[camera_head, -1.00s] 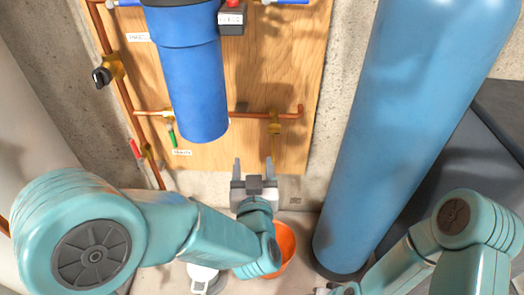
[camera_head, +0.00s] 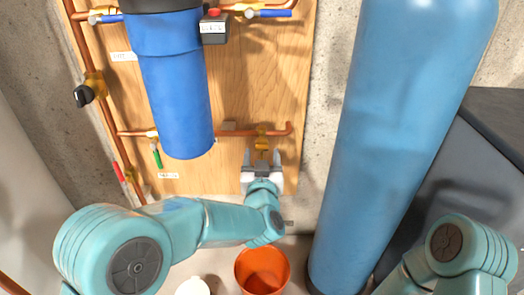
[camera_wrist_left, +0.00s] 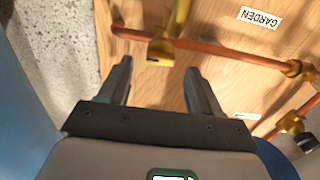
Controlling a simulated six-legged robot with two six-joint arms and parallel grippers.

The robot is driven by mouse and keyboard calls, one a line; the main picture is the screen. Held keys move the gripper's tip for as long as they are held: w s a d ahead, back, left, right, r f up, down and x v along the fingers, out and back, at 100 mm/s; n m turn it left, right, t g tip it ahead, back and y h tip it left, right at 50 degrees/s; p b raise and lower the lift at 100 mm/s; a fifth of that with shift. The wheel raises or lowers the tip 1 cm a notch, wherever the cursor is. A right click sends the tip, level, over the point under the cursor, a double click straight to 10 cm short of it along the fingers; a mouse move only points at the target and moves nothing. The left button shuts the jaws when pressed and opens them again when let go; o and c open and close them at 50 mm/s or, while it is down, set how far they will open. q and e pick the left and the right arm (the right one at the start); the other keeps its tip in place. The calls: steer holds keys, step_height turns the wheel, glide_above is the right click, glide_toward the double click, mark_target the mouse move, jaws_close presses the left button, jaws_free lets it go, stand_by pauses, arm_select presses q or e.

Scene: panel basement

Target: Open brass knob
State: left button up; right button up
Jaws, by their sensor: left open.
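A brass fitting (camera_head: 262,132) sits on the horizontal copper pipe on the wooden board, and its lower part hangs just above my left gripper. My left gripper (camera_head: 262,156) is open and empty, its two fingers pointing up toward that fitting. In the left wrist view the brass piece (camera_wrist_left: 161,48) lies just beyond and between the open fingertips (camera_wrist_left: 158,66), apart from them. I cannot tell which part of it is the knob. Only links of my right arm show; its gripper is out of view.
A blue filter housing (camera_head: 176,85) hangs left of the fitting. A tall blue tank (camera_head: 395,130) stands to the right. An orange bucket (camera_head: 262,272) is on the floor below. A black-handled valve (camera_head: 88,93) and a green lever (camera_head: 157,154) are at left.

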mark_target(262, 149)
arm_select(q)
steer(key=shift+w, duration=1.5)
steer(key=c, duration=1)
steer(key=shift+c, duration=0.2)
